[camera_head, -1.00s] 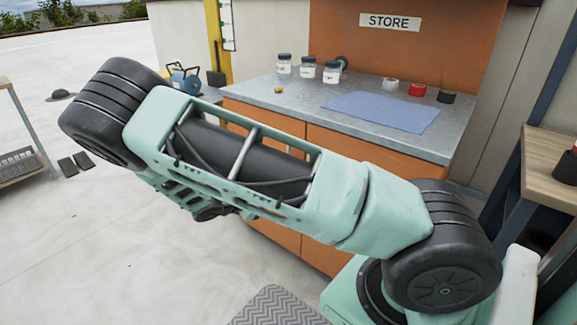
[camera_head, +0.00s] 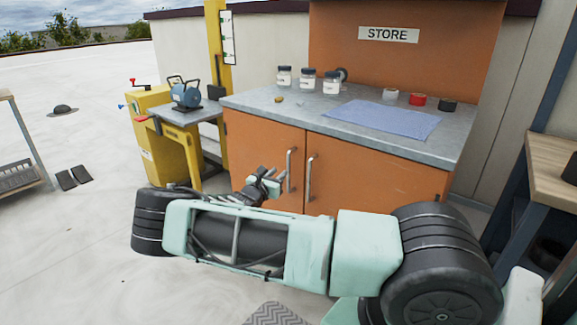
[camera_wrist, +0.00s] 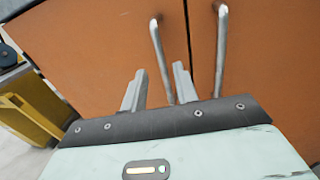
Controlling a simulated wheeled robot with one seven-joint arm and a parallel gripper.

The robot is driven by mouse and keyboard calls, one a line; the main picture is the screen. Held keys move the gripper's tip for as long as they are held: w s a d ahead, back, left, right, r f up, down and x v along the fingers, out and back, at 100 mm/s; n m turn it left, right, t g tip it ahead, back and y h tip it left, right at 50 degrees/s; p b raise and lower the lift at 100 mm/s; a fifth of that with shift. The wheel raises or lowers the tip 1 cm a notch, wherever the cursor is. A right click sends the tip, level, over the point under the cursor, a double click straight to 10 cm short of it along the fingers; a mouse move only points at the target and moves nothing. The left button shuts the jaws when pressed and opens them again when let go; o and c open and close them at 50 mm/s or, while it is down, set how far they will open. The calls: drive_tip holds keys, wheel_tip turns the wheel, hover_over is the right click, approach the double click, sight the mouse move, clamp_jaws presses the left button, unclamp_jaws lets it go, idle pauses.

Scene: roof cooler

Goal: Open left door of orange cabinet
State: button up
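The orange cabinet (camera_head: 250,140) has two doors, both closed, with two upright metal handles near the middle seam. The left door's handle (camera_head: 289,170) shows in the wrist view (camera_wrist: 162,60) just beyond my fingertips. The right door's handle (camera_head: 310,178) stands beside it and also shows in the wrist view (camera_wrist: 221,50). My gripper (camera_head: 278,180) is in front of the left door, near the left handle. In the wrist view my gripper (camera_wrist: 160,82) has its fingers apart with nothing clearly between them. Whether a finger touches the handle cannot be told.
The grey countertop (camera_head: 255,98) carries jars (camera_head: 308,80), tape rolls (camera_head: 417,99) and a blue mat (camera_head: 385,117). A yellow stand with a bench grinder (camera_head: 186,95) is left of the cabinet. A wooden table (camera_head: 550,165) is at the right.

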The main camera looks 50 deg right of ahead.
sight(288, 164)
drive_tip(key=x, duration=0.8)
drive_tip(key=shift+w+d+f+b, duration=0.1)
drive_tip(key=shift+d+b, duration=0.2)
drive_tip(key=shift+d, duration=0.1)
clamp_jaws()
